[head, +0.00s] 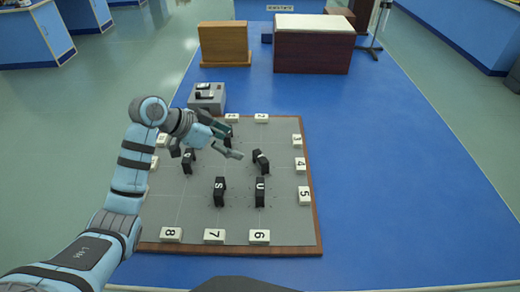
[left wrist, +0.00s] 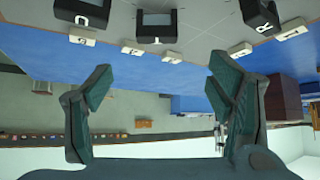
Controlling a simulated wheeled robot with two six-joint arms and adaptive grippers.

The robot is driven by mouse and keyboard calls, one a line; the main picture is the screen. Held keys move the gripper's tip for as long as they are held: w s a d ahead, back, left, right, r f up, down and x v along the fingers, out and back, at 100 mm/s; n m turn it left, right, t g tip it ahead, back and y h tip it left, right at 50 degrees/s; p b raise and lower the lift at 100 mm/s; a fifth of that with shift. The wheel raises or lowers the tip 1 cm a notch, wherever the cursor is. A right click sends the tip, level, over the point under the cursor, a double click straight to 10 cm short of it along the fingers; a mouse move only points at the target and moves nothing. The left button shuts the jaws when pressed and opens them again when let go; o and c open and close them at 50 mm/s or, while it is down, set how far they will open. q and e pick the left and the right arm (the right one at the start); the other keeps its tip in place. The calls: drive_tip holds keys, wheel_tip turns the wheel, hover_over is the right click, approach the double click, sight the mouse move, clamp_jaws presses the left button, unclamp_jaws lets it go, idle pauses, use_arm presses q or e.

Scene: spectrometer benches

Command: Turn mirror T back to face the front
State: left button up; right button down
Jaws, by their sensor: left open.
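Mirror T (head: 261,163) is a small black block on the grey board, right of centre, and sits at an angle compared with mirrors S (head: 219,193) and U (head: 261,193) in front of it. In the left wrist view the middle black block with a white letter patch looks like mirror T (left wrist: 157,23). My left gripper (head: 236,144) is open and empty, above the board, to the left of and slightly behind mirror T, apart from it. Its two fingers also show in the left wrist view (left wrist: 158,85). My right gripper is not in view.
Mirror R (head: 228,131) is partly behind my left gripper; another mirror (head: 188,160) stands left. Numbered white blocks, such as 4 (head: 300,163), line the wood-edged board (head: 319,240). A grey box (head: 207,98) stands behind it. Blue floor (head: 400,180) on the right is clear.

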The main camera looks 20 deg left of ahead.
use_arm(q)
drive_tip(key=b, duration=0.1)
approach(259, 156)
drive_tip(key=x, duration=0.3)
drive_tip(key=shift+s+d+f, duration=0.15)
drive_tip(key=shift+d+f, duration=0.1)
drive_tip(key=shift+d, duration=0.2)
drive_tip(key=x, duration=0.2)
drive_tip(key=b+x, duration=0.1)
drive_tip(key=x, duration=0.2)
drive_tip(key=shift+w+a+f, duration=0.1)
drive_tip(key=shift+w+f, duration=0.05)
drive_tip(key=shift+w, duration=0.3)
drive_tip(key=shift+s, duration=0.1)
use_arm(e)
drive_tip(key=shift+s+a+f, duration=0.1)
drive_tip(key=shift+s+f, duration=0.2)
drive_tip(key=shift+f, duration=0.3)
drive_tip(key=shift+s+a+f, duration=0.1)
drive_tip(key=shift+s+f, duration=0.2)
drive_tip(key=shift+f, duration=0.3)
use_arm(q)
drive_tip(key=shift+c, duration=0.2)
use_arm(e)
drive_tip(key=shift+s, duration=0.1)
use_arm(q)
drive_tip(key=c, duration=1.1)
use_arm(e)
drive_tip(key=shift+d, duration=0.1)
